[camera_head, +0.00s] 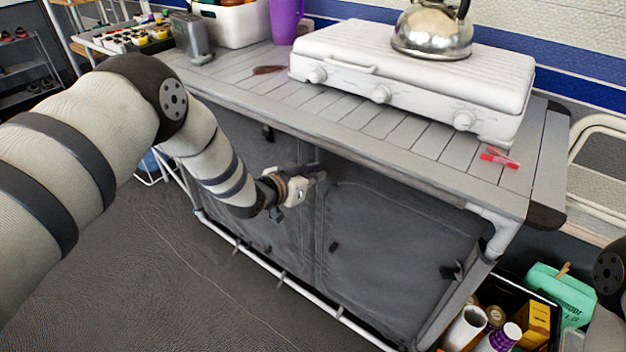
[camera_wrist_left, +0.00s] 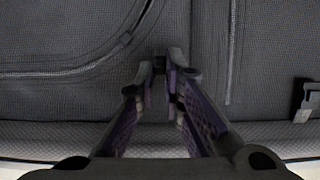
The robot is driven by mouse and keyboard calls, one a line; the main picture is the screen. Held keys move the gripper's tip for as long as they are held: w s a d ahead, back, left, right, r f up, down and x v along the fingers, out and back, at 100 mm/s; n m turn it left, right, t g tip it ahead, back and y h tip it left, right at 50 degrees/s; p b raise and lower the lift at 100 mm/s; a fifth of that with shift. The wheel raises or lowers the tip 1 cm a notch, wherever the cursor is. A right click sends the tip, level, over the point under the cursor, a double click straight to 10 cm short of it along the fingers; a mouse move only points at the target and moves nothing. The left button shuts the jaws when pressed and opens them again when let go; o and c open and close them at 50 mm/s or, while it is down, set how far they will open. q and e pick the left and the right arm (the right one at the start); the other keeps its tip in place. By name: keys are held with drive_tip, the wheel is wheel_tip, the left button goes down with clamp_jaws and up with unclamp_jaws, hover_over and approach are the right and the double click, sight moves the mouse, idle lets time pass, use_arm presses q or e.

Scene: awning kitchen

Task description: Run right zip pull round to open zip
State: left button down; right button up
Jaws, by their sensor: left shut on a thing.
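The grey fabric front of the kitchen unit (camera_head: 400,250) has two panels edged by zip seams. My left gripper (camera_head: 318,177) is at the top of the seam between the panels, close under the counter edge. In the left wrist view its fingers (camera_wrist_left: 166,68) are shut on a small dark tab, the zip pull (camera_wrist_left: 159,63), mostly hidden between the fingertips. A curved zip seam (camera_wrist_left: 100,68) runs to the left of the fingers there, and a straight seam (camera_wrist_left: 231,50) runs to the right. The right panel looks flat and closed in the head view. My right gripper is out of view.
A white stove (camera_head: 400,85) with a steel kettle (camera_head: 432,30) stands on the slatted counter (camera_head: 360,125). A red peg-like item (camera_head: 499,158) lies near its right end. A crate of goods (camera_head: 540,318) is at lower right. The floor in front is clear.

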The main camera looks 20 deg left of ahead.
use_arm(q)
drive_tip(key=shift+r, duration=0.15)
drive_tip(key=c, duration=1.7)
unclamp_jaws()
drive_tip(key=shift+r, duration=0.1)
drive_tip(key=v, duration=1.2)
